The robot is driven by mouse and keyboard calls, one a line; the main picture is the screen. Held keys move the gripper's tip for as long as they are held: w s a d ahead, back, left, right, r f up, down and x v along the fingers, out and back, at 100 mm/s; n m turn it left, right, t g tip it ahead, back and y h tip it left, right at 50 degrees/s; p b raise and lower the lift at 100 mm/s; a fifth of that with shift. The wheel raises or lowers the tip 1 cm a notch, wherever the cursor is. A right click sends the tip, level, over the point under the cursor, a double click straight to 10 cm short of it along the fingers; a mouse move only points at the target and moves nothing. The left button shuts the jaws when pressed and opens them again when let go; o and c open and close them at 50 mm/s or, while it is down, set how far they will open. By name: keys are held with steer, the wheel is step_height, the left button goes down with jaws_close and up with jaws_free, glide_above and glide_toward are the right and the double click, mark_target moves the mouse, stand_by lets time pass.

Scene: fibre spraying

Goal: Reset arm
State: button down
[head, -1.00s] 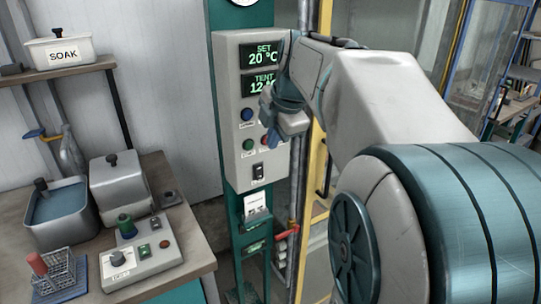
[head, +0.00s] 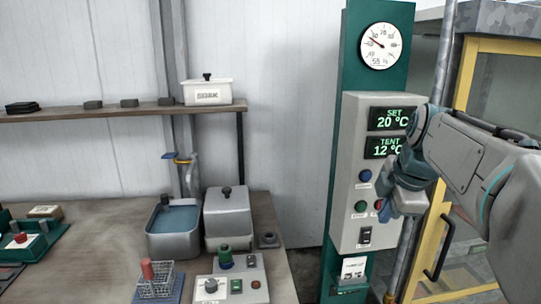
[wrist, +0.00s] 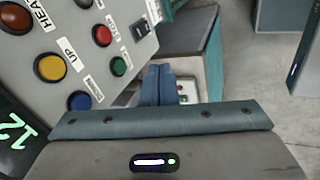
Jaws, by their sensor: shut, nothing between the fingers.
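My arm comes in from the right in the head view. My gripper (head: 398,205) hangs in front of the lower right part of the grey control panel (head: 349,215), over its buttons. In the wrist view my gripper (wrist: 158,88) has its two blue fingers together with nothing between them. The panel also shows at the upper left of the wrist view (wrist: 118,28), with red, yellow, green and blue buttons. I cannot tell whether the fingers touch the panel. The displays (head: 390,118) read SET 20 °C and TENT 12 °C.
A round gauge (head: 381,46) tops the green post. To the left, a bench (head: 266,210) bears a water bath (head: 174,235), a lidded metal box (head: 227,218), a control box (head: 240,286) and a tube rack (head: 156,284). A shelf (head: 60,115) holds the SOAK pot (head: 208,92). A yellow-framed door stands right.

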steer(key=s+a+f+m+g, duration=0.1)
steer(key=s+a+f+m, duration=0.4)
steer(key=s+f+m, duration=0.2)
steer(key=s+a+f+m, duration=0.5)
steer(key=s+f+m, duration=0.3)
steer(key=f+m, duration=0.1)
steer(key=shift+a+f+m+g+h, duration=0.15)
steer(key=shift+f+m+g+h, duration=0.15)
steer(key=shift+f+g, duration=0.15)
